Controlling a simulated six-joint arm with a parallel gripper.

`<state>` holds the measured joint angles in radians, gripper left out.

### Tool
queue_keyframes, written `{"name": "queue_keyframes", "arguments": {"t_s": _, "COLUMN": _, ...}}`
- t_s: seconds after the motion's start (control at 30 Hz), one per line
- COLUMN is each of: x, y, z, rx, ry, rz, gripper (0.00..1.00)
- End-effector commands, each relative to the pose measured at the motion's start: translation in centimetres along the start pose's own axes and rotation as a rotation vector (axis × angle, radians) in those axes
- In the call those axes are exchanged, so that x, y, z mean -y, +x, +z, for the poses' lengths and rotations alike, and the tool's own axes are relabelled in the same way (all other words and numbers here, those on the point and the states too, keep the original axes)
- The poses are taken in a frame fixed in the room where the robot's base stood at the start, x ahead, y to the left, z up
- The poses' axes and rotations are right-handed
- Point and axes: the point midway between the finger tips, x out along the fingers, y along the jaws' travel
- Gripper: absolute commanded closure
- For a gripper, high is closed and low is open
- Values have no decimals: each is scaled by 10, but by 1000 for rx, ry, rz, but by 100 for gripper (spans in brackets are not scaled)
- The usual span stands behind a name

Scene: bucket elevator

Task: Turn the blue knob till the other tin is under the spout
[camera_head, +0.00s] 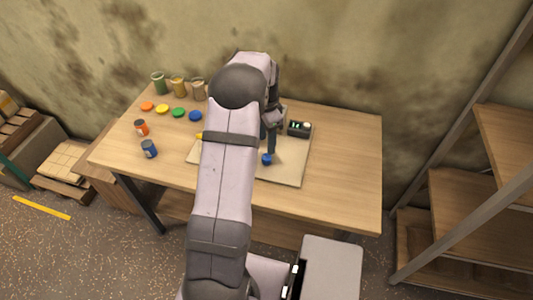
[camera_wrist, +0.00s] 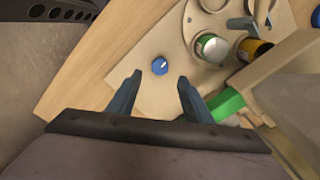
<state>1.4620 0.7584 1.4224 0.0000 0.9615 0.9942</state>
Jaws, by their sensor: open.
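The blue knob (camera_head: 267,159) sits on the pale board (camera_head: 291,172), and in the wrist view the knob (camera_wrist: 160,66) has a light pointer mark on top. My gripper (camera_wrist: 157,82) is open and empty, with the knob just beyond and between its fingertips; I see no contact. The spout cannot be made out for certain. My arm hides much of the board in the head view.
A small dark box with green lights (camera_head: 299,128) stands at the board's back right. The table's right side is clear.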

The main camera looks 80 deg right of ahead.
Motion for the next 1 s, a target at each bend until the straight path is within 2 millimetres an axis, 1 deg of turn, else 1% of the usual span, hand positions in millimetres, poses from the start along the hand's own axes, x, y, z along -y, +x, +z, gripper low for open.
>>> {"name": "queue_keyframes", "arguments": {"t_s": 0.17, "x": 0, "y": 1, "z": 0, "rx": 0, "ry": 15, "rz": 0, "gripper": 54}}
{"name": "queue_keyframes", "arguments": {"t_s": 0.27, "x": 0, "y": 5, "z": 0, "rx": 1, "ry": 13, "rz": 1, "gripper": 54}}
{"name": "queue_keyframes", "arguments": {"t_s": 0.37, "x": -1, "y": 14, "z": 1, "rx": 2, "ry": 13, "rz": 3, "gripper": 54}}
{"name": "queue_keyframes", "arguments": {"t_s": 0.73, "x": -1, "y": 59, "z": 0, "rx": 1, "ry": 11, "rz": 2, "gripper": 54}}
{"name": "queue_keyframes", "arguments": {"t_s": 0.9, "x": 0, "y": 70, "z": 0, "rx": 0, "ry": 11, "rz": 0, "gripper": 54}}
{"name": "queue_keyframes", "arguments": {"t_s": 1.0, "x": 0, "y": 73, "z": 0, "rx": 0, "ry": 11, "rz": -1, "gripper": 54}}
